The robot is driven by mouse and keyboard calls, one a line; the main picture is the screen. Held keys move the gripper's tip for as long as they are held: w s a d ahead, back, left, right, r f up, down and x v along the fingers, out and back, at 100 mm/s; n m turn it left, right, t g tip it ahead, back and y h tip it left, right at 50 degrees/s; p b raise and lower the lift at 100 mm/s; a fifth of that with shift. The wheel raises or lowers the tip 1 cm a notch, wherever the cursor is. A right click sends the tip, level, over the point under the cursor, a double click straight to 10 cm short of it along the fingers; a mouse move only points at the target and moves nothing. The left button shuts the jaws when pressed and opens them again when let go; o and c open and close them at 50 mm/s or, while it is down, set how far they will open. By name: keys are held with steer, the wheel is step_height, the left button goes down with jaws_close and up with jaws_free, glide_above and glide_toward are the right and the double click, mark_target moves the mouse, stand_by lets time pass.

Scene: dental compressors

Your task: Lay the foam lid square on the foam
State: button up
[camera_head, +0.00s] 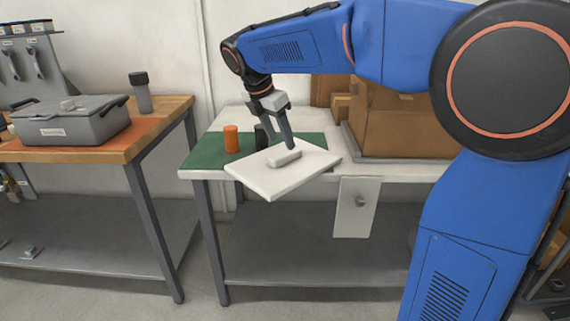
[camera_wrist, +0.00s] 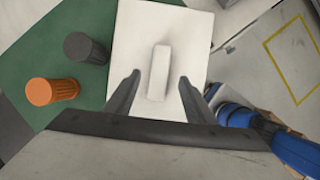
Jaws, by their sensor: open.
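The white foam lid (camera_head: 300,178) is a flat slab with a raised bar handle (camera_head: 284,158). It lies over the front of the green mat, its near corner reaching past the bench edge. In the wrist view the lid (camera_wrist: 192,40) sits turned a little, its handle (camera_wrist: 159,70) near upright in the picture. My gripper (camera_head: 287,146) is open and low over the lid, at the handle. In the wrist view the fingertips of my gripper (camera_wrist: 159,78) stand either side of the handle's lower part, with gaps. I cannot make out the foam separately; anything under the lid is hidden.
An orange cylinder (camera_head: 231,139) and a dark cylinder (camera_wrist: 84,48) stand on the green mat (camera_head: 203,152) beside the lid. Cardboard boxes (camera_head: 400,120) fill the bench's right side. A grey case (camera_head: 70,122) sits on the left bench.

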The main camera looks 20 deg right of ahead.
mark_target(285, 153)
steer(key=x, duration=0.5)
steer(key=shift+s+a+f, duration=0.1)
steer(key=shift+a, duration=0.05)
jaws_close()
